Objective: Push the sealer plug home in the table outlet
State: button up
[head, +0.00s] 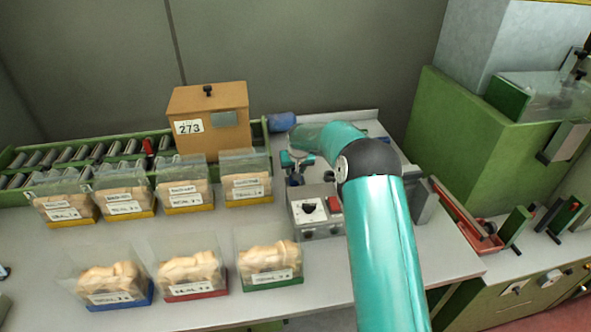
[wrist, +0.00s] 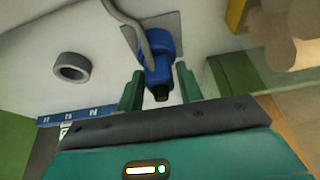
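In the wrist view a blue plug (wrist: 156,60) with a black end and a grey cable stands at a grey plate (wrist: 181,27) on the pale table. How deep it sits in the outlet is hidden by the plug itself. My gripper (wrist: 160,72) has one green finger on each side of the plug's lower part. The fingers are spaced apart, and whether they press on the plug or leave a thin gap cannot be told. In the head view my gripper (head: 295,172) is low over the table behind the control box, and the plug cannot be made out there.
A control box (head: 316,213) with a black knob and red switch stands close in front of my gripper. Bagged stoppers (head: 185,187) stand to the left, near a brown box (head: 209,118). A grey ring (wrist: 72,67) lies left of the plug. Green machinery (head: 455,125) stands right.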

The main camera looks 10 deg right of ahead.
jog(key=shift+o, duration=1.2)
jog(key=shift+r, duration=0.1)
jog(key=v, duration=1.3)
jog(key=shift+r, duration=0.3)
jog(key=shift+s, duration=0.15)
jog(key=s+r, duration=0.7)
jog(key=s, duration=0.3)
jog(key=s+r, duration=0.8)
jog(key=s, duration=0.2)
jog(key=s+f+t, duration=0.1)
jog(key=s, duration=2.3)
jog(key=shift+s+f, duration=0.4)
